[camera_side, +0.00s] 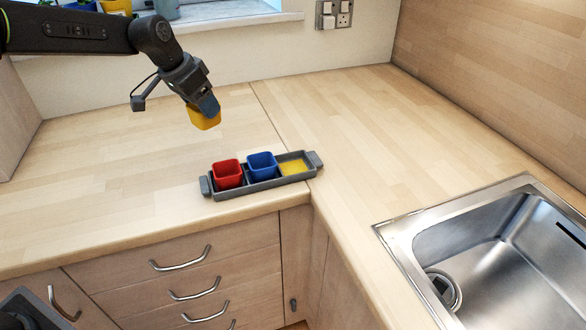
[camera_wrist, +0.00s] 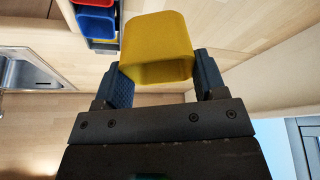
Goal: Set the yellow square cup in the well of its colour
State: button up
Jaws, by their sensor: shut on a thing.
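The yellow square cup (camera_side: 204,119) is held in my gripper (camera_side: 207,103), in the air above the worktop, behind and to the left of the grey tray (camera_side: 244,191). In the wrist view the yellow cup (camera_wrist: 156,50) sits between the two fingers of my gripper (camera_wrist: 160,75), which are shut on it. The tray has a yellow-floored well (camera_side: 294,167) at its right end, and that well is empty. A red cup (camera_side: 227,174) stands in the left well and a blue cup (camera_side: 262,166) in the middle well.
The tray lies on the wooden worktop (camera_side: 370,130) near its front edge, with handles at both ends. A steel sink (camera_side: 500,245) is at the right. A window sill and wall sockets (camera_side: 335,14) are at the back. The worktop around the tray is clear.

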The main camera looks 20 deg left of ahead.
jog(key=w+d+f+m+g+h, duration=0.1)
jog(key=w+d+m+h, duration=0.1)
jog(key=w+d+m, duration=0.4)
send_over(293, 169)
jog(key=shift+n, duration=0.4)
notch_tip(293, 169, down, 7)
jog(key=shift+f, duration=2)
jog(key=shift+f, duration=0.1)
jog(key=o, duration=0.9)
jog(key=v, duration=1.2)
jog(key=shift+w+d+r, duration=0.1)
jog(key=shift+d+r, duration=0.1)
jog(key=shift+d, duration=0.05)
jog(key=shift+r, duration=0.1)
